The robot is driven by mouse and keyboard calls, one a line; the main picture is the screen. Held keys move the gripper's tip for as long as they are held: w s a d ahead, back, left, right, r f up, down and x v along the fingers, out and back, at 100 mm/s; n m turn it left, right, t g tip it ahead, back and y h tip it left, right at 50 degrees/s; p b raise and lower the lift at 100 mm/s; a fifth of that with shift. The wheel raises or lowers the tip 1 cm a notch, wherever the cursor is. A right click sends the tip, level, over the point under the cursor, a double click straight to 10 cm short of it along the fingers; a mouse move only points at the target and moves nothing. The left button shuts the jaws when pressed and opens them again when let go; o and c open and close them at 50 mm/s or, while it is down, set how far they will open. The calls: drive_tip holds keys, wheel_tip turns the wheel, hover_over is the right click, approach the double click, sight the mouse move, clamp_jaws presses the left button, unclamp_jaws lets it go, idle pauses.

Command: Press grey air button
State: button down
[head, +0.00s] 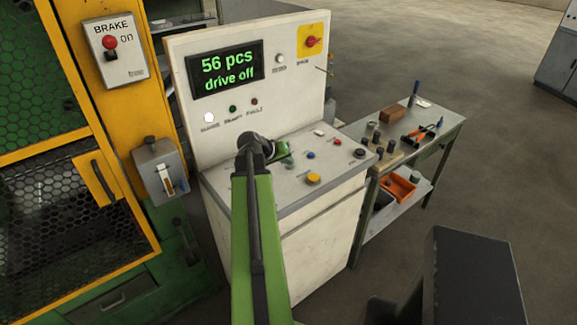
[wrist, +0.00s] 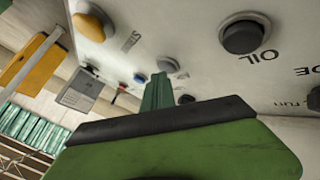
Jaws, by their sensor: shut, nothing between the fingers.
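The control console (head: 281,230) stands at the middle of the head view, with several buttons on its sloping top. My gripper (head: 285,152) is over the left part of that top, its fingers shut and empty. In the wrist view the closed green fingers (wrist: 160,80) point at a grey button (wrist: 168,64), which sits just beyond their tips. I cannot tell whether they touch it. A grey-looking button (head: 289,166) shows just below the gripper in the head view. No air label is readable.
In the wrist view, a black button (wrist: 240,35) marked OIL and a yellow button (wrist: 90,25) are nearby. The console display (head: 226,69) reads "56 pcs drive off". A tool bench (head: 440,140) stands at right, a yellow BRAKE post (head: 150,110) at left.

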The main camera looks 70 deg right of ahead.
sight(288, 166)
drive_tip(key=shift+r+p, duration=0.75)
drive_tip(key=shift+r, duration=0.05)
wheel_tip(288, 166, up, 5)
drive_tip(key=p, duration=0.5)
drive_tip(key=shift+r, duration=0.1)
drive_tip(key=shift+s, duration=0.1)
idle(0.3)
